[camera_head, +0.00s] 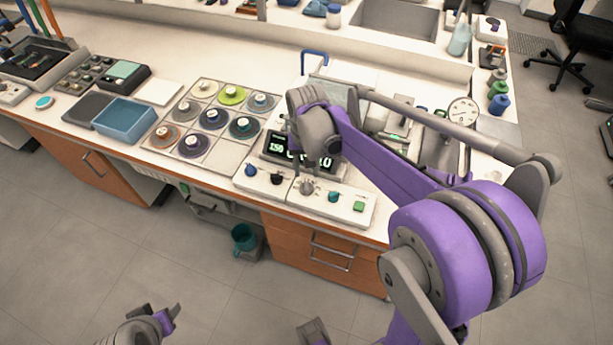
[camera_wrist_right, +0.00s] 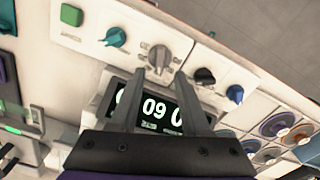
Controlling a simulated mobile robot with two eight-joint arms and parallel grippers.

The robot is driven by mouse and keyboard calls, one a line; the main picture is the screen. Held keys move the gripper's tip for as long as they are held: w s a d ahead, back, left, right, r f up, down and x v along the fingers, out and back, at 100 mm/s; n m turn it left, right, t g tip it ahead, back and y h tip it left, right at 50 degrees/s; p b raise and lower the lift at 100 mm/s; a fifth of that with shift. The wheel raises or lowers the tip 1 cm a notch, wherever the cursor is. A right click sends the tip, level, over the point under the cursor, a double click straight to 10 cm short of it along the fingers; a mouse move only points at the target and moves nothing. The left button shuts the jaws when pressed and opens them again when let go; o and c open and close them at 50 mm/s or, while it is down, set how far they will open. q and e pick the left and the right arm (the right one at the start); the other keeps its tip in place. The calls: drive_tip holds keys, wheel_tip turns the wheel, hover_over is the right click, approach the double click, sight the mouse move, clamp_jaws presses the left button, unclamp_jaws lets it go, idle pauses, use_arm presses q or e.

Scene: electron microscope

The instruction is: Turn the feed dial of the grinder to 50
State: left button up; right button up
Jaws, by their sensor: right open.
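A white control panel (camera_head: 338,203) on the front bench edge carries a grey dial (camera_head: 306,187), likely the feed dial; no label is readable. The dial also shows in the right wrist view (camera_wrist_right: 160,56), with a teal knob (camera_wrist_right: 115,37) and a green button (camera_wrist_right: 71,15) beside it. My right gripper (camera_wrist_right: 157,76) is open, its two fingers pointing at the grey dial, one towards each side; contact cannot be told. A dark display (camera_wrist_right: 158,112) behind shows "09" and a partly hidden "0". My left gripper (camera_head: 165,318) is low at the bottom left, away from the bench.
A black knob (camera_head: 276,179) and a blue knob (camera_head: 251,170) sit left of the dial. A tray of round discs (camera_head: 192,144) and a blue box (camera_head: 124,119) stand farther left. A clock-like gauge (camera_head: 463,111) and bottles are at the right.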

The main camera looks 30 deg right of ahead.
sight(306, 187)
wheel_tip(306, 187, up, 5)
drive_tip(key=shift+r, duration=0.1)
idle(0.5)
drive_tip(key=s+a+f+n+t+p, duration=0.1)
drive_tip(key=s+a+n+t, duration=0.1)
drive_tip(key=s, duration=0.6)
drive_tip(key=s+a+n+t+p, duration=0.2)
drive_tip(key=s+a, duration=0.3)
drive_tip(key=s, duration=0.3)
drive_tip(key=shift+f+n+t, duration=0.35)
drive_tip(key=shift+n+t, duration=0.35)
drive_tip(key=shift+n, duration=0.2)
drive_tip(key=shift+s, duration=0.1)
